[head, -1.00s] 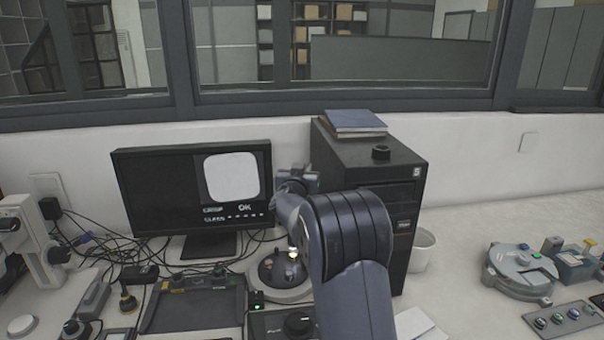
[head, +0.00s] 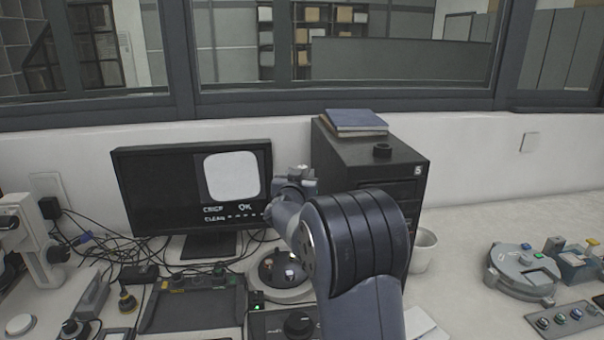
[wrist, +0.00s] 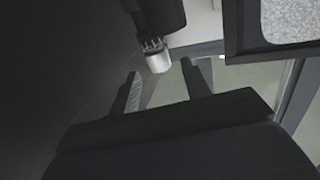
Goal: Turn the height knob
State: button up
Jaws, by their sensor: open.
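My gripper (wrist: 160,69) is open, its two dark fingers spread in the wrist view with nothing held between them. A dark cylinder (wrist: 160,16) with a silver end (wrist: 157,58) shows just beyond the fingertips; I cannot tell whether it touches them. In the head view my arm hides much of the place where it works, and the fingers do not show clearly. A black knob (head: 298,323) sits on a dark control box in front of the round base; I cannot tell whether it is the height knob.
A monitor (head: 155,215) stands behind the round base (head: 283,296). A black tower (head: 345,165) and a white cup (head: 422,256) stand right of it. Cables lie on the left. A grey round device (head: 512,262) is at the right. The bench behind that device looks clear.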

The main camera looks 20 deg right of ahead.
aim_at(303, 166)
jog(key=v, duration=0.6)
jog(key=shift+s+b, duration=0.2)
jog(key=shift+b, duration=0.2)
dwell(1.0)
jog(key=p+x, duration=0.2)
jog(key=x, duration=0.8)
jog(key=shift+w+d, duration=0.1)
jog(key=shift+w, duration=0.15)
jog(key=shift+w+r+p, duration=0.15)
jog(key=shift+w+p, duration=0.1)
jog(key=shift+p, duration=0.2)
jog(key=shift+m+g+h+p, duration=0.4)
jog(key=shift+h, duration=0.1)
jog(key=shift+d+f+b, duration=0.1)
jog(key=shift+f+b, duration=0.1)
jog(key=shift+b, duration=0.15)
